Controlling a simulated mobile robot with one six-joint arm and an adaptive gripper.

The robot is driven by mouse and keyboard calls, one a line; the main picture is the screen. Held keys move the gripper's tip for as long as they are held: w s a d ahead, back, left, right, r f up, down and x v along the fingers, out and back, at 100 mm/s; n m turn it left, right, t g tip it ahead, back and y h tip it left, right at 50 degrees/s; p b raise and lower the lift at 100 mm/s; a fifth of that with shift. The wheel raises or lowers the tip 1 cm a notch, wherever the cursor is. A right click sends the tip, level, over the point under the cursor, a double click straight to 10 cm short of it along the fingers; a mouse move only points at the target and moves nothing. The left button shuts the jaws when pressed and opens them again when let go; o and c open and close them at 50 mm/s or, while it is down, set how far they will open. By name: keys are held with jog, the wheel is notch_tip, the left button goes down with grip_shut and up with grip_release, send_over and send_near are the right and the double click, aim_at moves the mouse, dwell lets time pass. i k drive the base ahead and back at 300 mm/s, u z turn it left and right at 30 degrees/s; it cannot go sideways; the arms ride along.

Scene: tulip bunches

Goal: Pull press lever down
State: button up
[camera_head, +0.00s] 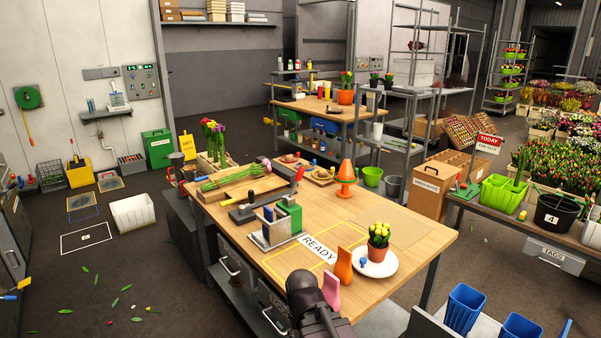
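A dark lever-like bar with a red end (299,174) slants up at the back middle of the wooden worktable (411,251). It rises near a dark low base (243,214), and I cannot make out its pivot clearly. A yellow piece (251,196) shows beside that base. A dark part of my arm, with my gripper at or near its end (308,292), is at the table's front edge, well in front of the lever and apart from it. The fingers cannot be made out, so I cannot tell whether they are open or shut.
A grey holder with blue and green blocks (287,217) stands between my arm and the lever.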

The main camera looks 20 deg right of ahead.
aim_at(300, 171)
jog(key=i, duration=0.95)
